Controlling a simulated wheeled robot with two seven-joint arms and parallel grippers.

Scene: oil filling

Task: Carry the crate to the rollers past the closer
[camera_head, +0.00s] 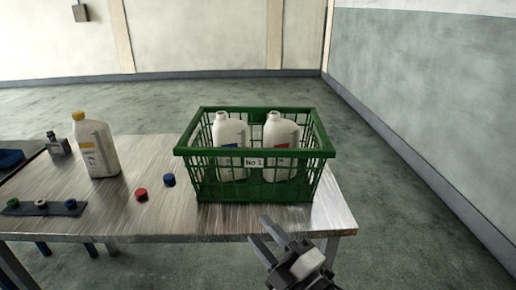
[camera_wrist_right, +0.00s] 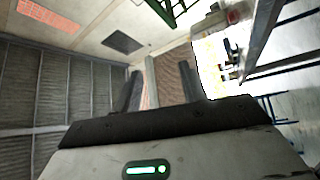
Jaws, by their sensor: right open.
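The green crate (camera_head: 255,190), labelled "No 1", stands upright on the right end of the metal table (camera_head: 130,218). Two white bottles without caps (camera_head: 229,135) (camera_head: 280,135) stand inside it, one with a blue label and one with a red label. My right gripper (camera_head: 258,228) is open and empty in front of the table's near edge, below the crate and apart from it. In the right wrist view a piece of green crate mesh (camera_wrist_right: 168,10) shows at the top edge. My left gripper is out of view. No rollers are recognisable.
A white bottle with a yellow cap (camera_head: 95,148) stands on the table's left part. A red cap (camera_head: 141,194) and a blue cap (camera_head: 168,180) lie left of the crate. A dark strip with several round pieces (camera_head: 42,208) lies farther left. The floor right of the table is clear.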

